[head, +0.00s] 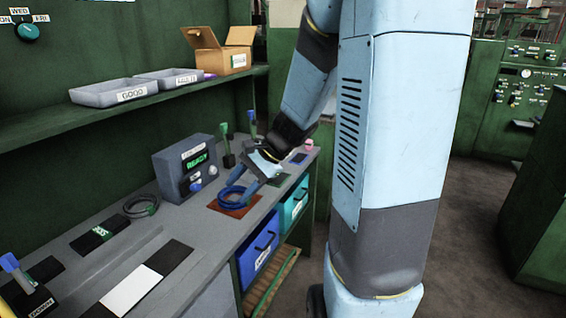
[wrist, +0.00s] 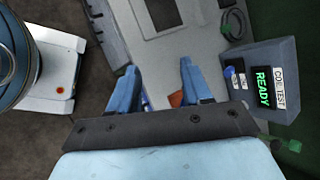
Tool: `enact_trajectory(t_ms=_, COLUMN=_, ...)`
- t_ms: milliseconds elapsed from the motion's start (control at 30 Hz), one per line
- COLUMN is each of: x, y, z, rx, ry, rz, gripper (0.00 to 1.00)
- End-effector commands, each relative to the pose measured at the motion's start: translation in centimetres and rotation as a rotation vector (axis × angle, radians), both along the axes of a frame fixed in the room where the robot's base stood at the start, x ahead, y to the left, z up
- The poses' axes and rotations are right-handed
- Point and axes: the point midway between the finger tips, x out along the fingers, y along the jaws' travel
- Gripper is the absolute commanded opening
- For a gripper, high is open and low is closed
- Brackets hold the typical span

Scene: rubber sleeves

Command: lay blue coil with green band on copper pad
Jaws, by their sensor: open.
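A blue coil (head: 231,199) lies on the copper pad (head: 243,211) near the front edge of the bench, in front of the tester. I cannot make out a green band on it. My gripper (head: 256,183) is open, pointing down just over the right part of the pad, close beside the coil; whether it touches the coil I cannot tell. In the wrist view my two blue fingers (wrist: 158,72) are spread apart with nothing seen held between them. A bit of the copper pad (wrist: 175,99) shows by the right finger there; the blue coil is not clearly seen in that view.
The grey tester (head: 184,168) reads READY behind the pad. A dark coil with a green part (head: 141,206) lies left of it. Green and blue upright tools (head: 226,146) stand behind. Blue and teal bins (head: 258,248) sit under the bench edge. A shelf with grey trays (head: 115,93) hangs above.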

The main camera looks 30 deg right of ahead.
Motion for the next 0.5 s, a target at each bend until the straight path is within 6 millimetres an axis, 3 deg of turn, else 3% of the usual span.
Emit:
enact_trajectory(t_ms=233, x=-4.8, y=1.0, z=3.8, rx=-0.253, ry=-0.146, rz=0.259, gripper=0.49)
enact_trajectory(t_ms=500, x=-9.6, y=0.4, z=7.6, rx=-0.527, ry=-0.311, rz=0.503, gripper=0.49)
